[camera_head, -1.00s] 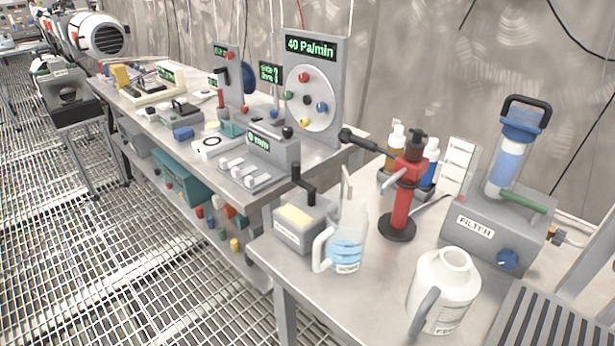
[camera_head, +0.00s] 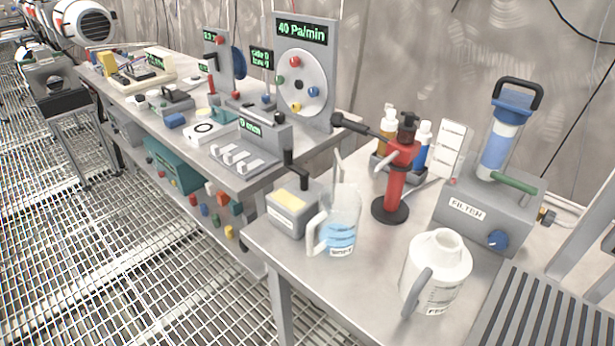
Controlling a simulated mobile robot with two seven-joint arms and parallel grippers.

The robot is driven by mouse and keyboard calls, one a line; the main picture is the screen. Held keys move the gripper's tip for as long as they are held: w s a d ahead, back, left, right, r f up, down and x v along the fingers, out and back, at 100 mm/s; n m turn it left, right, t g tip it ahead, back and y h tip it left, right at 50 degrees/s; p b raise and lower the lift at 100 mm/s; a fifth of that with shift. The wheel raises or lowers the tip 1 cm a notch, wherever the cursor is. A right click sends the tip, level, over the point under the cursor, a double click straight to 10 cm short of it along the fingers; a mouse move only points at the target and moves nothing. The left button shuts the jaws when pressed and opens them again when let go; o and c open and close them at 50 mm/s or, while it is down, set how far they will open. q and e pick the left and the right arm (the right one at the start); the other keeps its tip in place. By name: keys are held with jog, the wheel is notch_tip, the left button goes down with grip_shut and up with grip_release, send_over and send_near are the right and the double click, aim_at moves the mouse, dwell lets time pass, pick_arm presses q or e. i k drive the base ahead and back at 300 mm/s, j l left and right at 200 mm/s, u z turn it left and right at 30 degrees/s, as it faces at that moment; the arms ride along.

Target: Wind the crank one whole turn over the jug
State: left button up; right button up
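A clear jug (camera_head: 340,228) with blue liquid, a pale handle and a label stands upright near the left edge of the near bench (camera_head: 378,272). Behind it to the right, a red post (camera_head: 396,190) stands on a round black base. A black arm (camera_head: 362,127) with a dark knob reaches left from the post's top, above and behind the jug. A short grey spout (camera_head: 384,161) points down and left. A grey box (camera_head: 291,207) with an upright black handle (camera_head: 294,172) stands left of the jug. I cannot tell which handle is the crank. Neither gripper is in view.
A white jug (camera_head: 437,269) stands at the bench front, right of the clear jug. A filter unit (camera_head: 479,213) and several bottles (camera_head: 387,126) stand behind. A slotted tray (camera_head: 547,318) fills the right corner. The bench between both jugs is clear.

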aim_at(287, 151)
jog(key=j+z, duration=0.15)
jog(key=z, duration=1.75)
jog(key=k+j, duration=0.25)
jog(key=j, duration=0.15)
jog(key=k+j, duration=0.25)
jog(key=j, duration=0.15)
jog(key=k+j, duration=0.25)
jog(key=j, duration=0.15)
jog(key=i, duration=0.35)
jog(key=z, duration=0.05)
